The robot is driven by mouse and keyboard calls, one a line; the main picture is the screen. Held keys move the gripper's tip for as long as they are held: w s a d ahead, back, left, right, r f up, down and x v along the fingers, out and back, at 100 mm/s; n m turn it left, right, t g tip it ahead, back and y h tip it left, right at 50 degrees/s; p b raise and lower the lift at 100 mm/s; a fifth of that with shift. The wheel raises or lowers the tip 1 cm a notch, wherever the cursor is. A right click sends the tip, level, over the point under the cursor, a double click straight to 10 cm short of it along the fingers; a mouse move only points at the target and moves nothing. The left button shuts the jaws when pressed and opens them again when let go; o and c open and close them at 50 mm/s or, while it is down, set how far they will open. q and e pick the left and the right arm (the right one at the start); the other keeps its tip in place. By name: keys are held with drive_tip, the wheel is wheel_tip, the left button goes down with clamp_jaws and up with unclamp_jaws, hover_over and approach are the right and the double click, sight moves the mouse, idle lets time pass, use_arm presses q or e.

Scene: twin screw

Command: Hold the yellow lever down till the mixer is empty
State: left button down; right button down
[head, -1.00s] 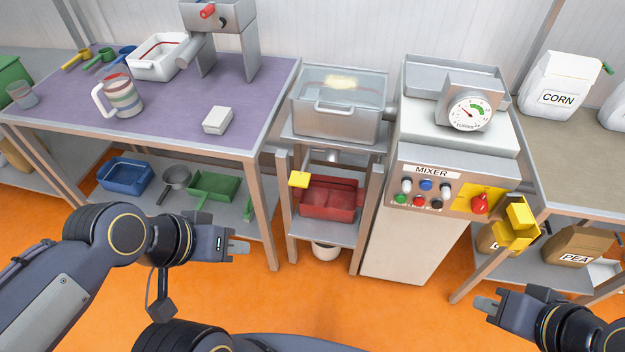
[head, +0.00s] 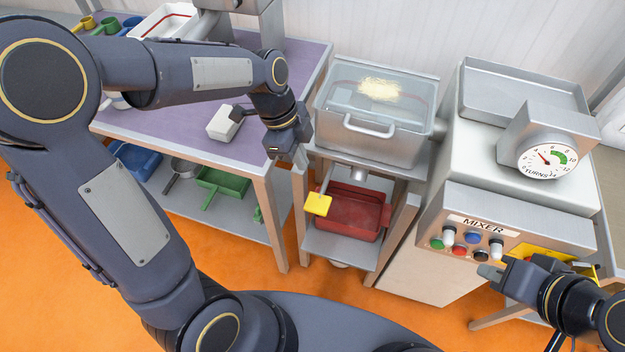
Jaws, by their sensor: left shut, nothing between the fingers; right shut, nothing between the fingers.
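The yellow lever (head: 318,204) is a small square paddle at the front left of the mixer stand, below the tub. The mixer tub (head: 372,118) is a clear-lidded metal box with a front handle, and pale yellow stuff (head: 380,89) shows inside. A red tray (head: 352,212) sits on the shelf under it. My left gripper (head: 301,160) is shut and empty, pointing down above and slightly left of the lever, apart from it. My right gripper (head: 485,272) is shut and empty in front of the mixer control panel; I cannot tell whether it touches anything.
The mixer cabinet (head: 432,266) has coloured buttons and a turns dial (head: 545,157). A purple-topped table (head: 180,135) stands at left with a white box (head: 225,123) near its edge. A green tray (head: 222,186) lies on its lower shelf. Orange floor is open in front.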

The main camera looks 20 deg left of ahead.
sight(317, 203)
idle(0.3)
use_arm(q)
drive_tip(key=x, duration=0.8)
drive_tip(key=a+x, duration=0.1)
drive_tip(key=x, duration=0.4)
drive_tip(key=shift+f+b, duration=0.1)
drive_tip(key=shift+b, duration=0.25)
drive_tip(key=shift+w+f, duration=0.1)
drive_tip(key=shift+f, duration=0.45)
